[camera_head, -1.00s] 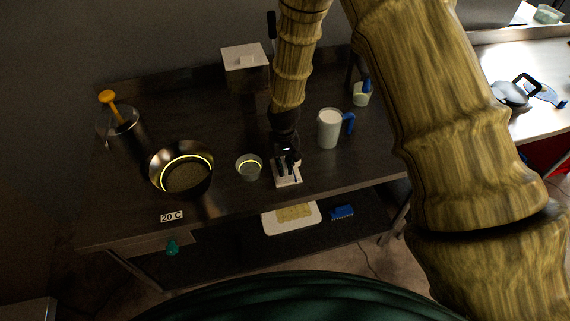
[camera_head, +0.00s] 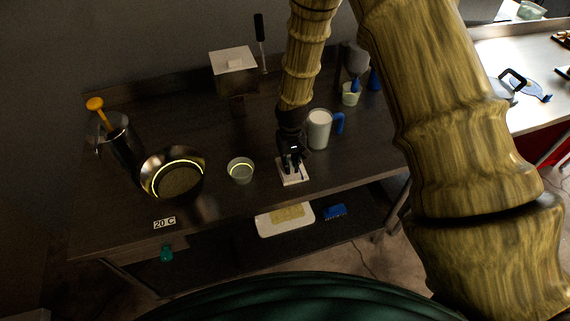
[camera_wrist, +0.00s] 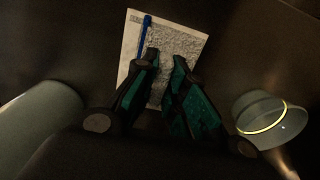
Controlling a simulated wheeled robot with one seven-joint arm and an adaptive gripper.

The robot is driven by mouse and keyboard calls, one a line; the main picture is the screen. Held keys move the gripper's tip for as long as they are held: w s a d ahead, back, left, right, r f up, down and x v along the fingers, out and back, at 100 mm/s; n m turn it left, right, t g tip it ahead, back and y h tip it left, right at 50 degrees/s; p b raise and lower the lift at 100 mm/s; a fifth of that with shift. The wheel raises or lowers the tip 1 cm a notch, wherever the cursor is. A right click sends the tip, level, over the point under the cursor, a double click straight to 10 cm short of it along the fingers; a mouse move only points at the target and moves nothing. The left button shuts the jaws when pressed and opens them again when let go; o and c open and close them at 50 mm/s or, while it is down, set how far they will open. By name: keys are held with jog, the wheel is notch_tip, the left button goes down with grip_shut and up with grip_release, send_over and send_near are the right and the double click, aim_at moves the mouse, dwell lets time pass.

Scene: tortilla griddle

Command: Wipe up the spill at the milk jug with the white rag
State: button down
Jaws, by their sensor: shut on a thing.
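The milk jug (camera_head: 318,133), pale with a blue handle and white inside, stands upright behind and right of my gripper (camera_head: 291,167); its pale side fills the left of the wrist view (camera_wrist: 38,125). My gripper points down at the counter. Its fingers are close together around a rough pale patch, which I take for the white rag (camera_wrist: 178,45). The patch lies over or within a flat white sheet (camera_wrist: 129,42) with a blue pen-like strip; I cannot tell whether they are separate. I cannot make out the spill on the dark counter.
A small bowl (camera_head: 240,172) stands close left of my gripper, then a pan (camera_head: 174,180) and a pot with an orange-handled tool (camera_head: 95,104). A pale box (camera_head: 233,62) and a cup (camera_head: 350,96) stand farther back. The front counter edge is near.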

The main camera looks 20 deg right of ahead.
aim_at(301, 166)
dwell(0.3)
jog(key=shift+d+f, duration=0.15)
jog(key=shift+d, duration=1.6)
jog(key=c, duration=1.7)
grip_release()
grip_shut()
jog(key=shift+r+p, duration=1.55)
jog(key=shift+r, duration=1)
jog(key=shift+f, duration=0.1)
